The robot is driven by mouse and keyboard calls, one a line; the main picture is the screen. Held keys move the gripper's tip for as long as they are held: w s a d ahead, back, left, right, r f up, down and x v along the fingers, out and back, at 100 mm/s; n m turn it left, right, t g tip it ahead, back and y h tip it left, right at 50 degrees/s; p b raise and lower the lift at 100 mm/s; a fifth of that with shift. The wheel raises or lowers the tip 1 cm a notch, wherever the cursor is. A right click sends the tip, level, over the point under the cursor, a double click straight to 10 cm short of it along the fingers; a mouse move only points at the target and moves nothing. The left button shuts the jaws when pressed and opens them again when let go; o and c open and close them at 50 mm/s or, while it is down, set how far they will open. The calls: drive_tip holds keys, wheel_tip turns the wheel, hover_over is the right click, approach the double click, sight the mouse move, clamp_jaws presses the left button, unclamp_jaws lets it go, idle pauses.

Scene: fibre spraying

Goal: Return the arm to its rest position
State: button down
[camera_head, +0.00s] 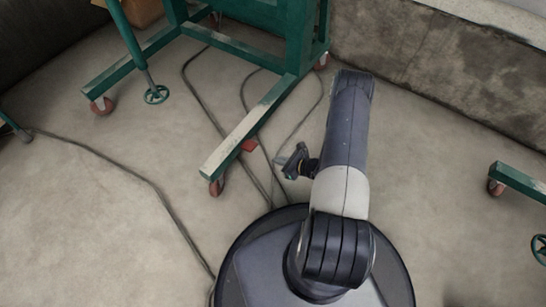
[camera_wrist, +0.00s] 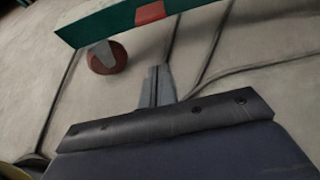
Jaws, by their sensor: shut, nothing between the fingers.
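My arm rises from my round base in the head view and extends up the picture. My gripper (camera_head: 284,160) hangs at the left of the arm, above the floor and apart from the green frame. In the wrist view, my gripper (camera_wrist: 155,72) points up the picture, with its two grey fingers together and nothing between them. Part of the wrist is hidden behind the arm in the head view.
A green wheeled frame (camera_head: 245,127) stands ahead, with its near red caster (camera_head: 216,187) left of my gripper. Dark cables (camera_head: 135,172) lie on the concrete floor. A low wall (camera_head: 440,75) runs behind. Another green frame (camera_head: 520,181) is at right. Floor at left is mostly clear.

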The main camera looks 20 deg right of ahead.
idle(0.7)
drive_tip(key=shift+w+a+f+t+y+b, duration=1.4)
drive_tip(key=shift+w+a+f, duration=1.7)
drive_tip(key=shift+w+f, duration=1.2)
drive_tip(key=p+v, duration=0.1)
drive_tip(key=v, duration=0.4)
drive_tip(key=shift+s+d+f+p, duration=0.15)
drive_tip(key=shift+s+p, duration=0.1)
drive_tip(key=shift+p, duration=0.05)
